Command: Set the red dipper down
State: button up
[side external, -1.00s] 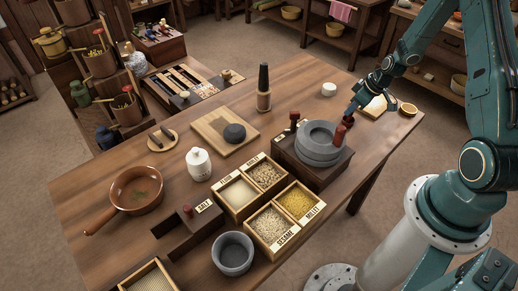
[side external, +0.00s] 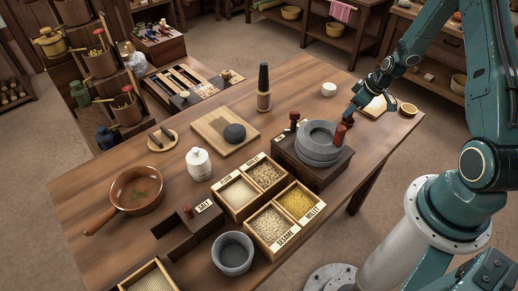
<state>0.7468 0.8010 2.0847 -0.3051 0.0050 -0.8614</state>
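My gripper (side external: 351,112) is at the right of the grey stone quern (side external: 318,141), low over the table. It is small and dark here, and its fingers cannot be made out. A red upright piece (side external: 340,133) stands at the quern's right edge, just below and left of my gripper. I cannot tell whether it is the red dipper or the quern's handle, or whether my gripper touches it. Another dark red knob (side external: 294,119) stands behind the quern, and a red knob (side external: 187,211) is on the dark box by the salt label.
Grain trays (side external: 279,236), a grey bowl (side external: 233,254), a white lidded jar (side external: 199,164) and a brown pan (side external: 137,190) crowd the front and left. A dark bottle (side external: 264,88) stands at the back.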

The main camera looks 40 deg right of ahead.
jog(key=v, duration=1.2)
jog(key=shift+r, duration=0.15)
dwell(0.6)
jog(key=s+a+r, duration=0.2)
jog(key=a+r, duration=1.2)
jog(key=s+a+r+m, duration=0.1)
jog(key=s+a+r, duration=0.2)
jog(key=s+a, duration=0.2)
jog(key=s+a+r+t, duration=0.1)
jog(key=s+a+r, duration=0.3)
jog(key=s, duration=0.4)
jog(key=shift+a+r+m+h, duration=0.2)
jog(key=shift+a+m+h, duration=0.15)
jog(key=shift+a, duration=0.45)
